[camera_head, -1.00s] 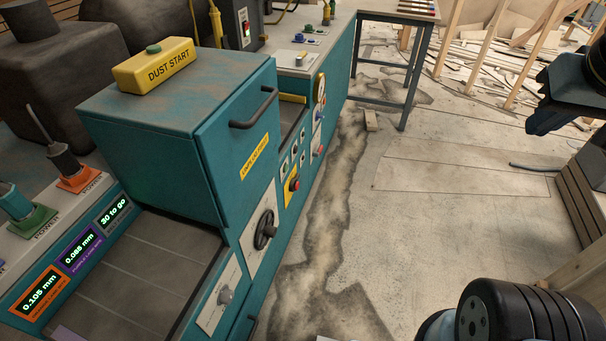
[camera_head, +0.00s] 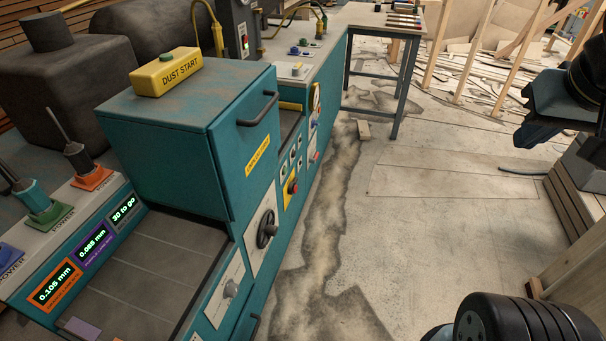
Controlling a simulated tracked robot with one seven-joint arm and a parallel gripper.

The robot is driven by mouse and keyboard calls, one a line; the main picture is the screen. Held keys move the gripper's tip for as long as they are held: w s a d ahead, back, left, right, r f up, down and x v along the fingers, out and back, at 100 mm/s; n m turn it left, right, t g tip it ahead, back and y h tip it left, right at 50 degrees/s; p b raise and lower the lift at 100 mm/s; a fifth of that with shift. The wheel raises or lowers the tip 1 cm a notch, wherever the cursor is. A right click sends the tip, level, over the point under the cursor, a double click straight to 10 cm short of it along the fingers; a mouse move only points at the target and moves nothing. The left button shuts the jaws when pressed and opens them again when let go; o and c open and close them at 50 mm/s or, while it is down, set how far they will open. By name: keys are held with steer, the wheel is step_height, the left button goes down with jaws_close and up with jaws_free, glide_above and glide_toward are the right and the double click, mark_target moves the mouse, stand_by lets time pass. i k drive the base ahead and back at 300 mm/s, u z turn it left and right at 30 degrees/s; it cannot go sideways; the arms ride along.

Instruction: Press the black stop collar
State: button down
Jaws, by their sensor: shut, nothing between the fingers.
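A red button (camera_head: 292,187) sits on a yellow plate (camera_head: 288,198) on the teal machine's front. Dark material shows beside it, but it is too small to tell whether this is the black stop collar. A black handwheel (camera_head: 266,229) is on the white panel below and to the left. My gripper (camera_head: 528,133) is at the upper right, cut by the picture edge. It appears as a dark blue end below a black round part. It is shut and empty, in open air, well to the right of the machine and touching nothing there.
The teal cabinet (camera_head: 205,130) carries a yellow DUST START box (camera_head: 166,77) and a black handle. A metal table (camera_head: 398,80) stands behind. The floor (camera_head: 410,220) right of the machine is clear. A wooden crate (camera_head: 570,200) is far right.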

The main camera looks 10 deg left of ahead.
mark_target(290, 187)
steer(key=k, duration=0.45)
steer(key=u, duration=0.45)
steer(key=i, duration=1.3)
steer(key=z, duration=0.45)
